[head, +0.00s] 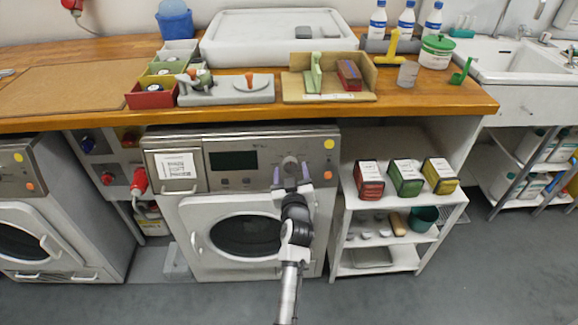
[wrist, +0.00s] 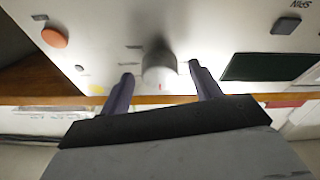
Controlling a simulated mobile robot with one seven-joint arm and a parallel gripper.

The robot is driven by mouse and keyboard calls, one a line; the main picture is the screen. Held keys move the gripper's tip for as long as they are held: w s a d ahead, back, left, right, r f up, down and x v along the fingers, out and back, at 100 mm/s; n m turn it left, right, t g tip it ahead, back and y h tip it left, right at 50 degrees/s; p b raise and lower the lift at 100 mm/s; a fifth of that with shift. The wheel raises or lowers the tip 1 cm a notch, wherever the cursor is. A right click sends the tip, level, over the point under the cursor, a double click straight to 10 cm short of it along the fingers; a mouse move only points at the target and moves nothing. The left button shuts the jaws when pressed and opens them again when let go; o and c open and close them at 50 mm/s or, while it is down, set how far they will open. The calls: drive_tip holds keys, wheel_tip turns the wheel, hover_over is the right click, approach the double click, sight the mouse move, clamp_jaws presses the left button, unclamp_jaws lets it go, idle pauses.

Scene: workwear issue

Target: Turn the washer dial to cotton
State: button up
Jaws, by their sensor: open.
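The washer (head: 185,215) stands under the wooden counter, with its door shut. Its grey round dial (head: 290,162) sits on the control panel, right of the dark display (head: 233,160). My gripper (head: 291,174) is open in front of the panel, one finger on each side of the dial. In the wrist view the dial (wrist: 160,70) lies between the two purple-grey fingertips (wrist: 161,74), with a visible gap on both sides. The marks around the dial are too small and blurred to read, so its setting cannot be told.
On the panel, an orange button (head: 327,175) and a yellow one (head: 328,144) lie right of the dial. The counter edge (head: 330,116) overhangs just above. A shelf unit (head: 345,215) with coloured boxes stands close on the right. Grey floor in front is clear.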

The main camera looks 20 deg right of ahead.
drive_tip(key=shift+w, duration=0.1)
drive_tip(key=shift+r, duration=0.1)
drive_tip(key=c, duration=1)
drive_tip(key=shift+o, duration=0.2)
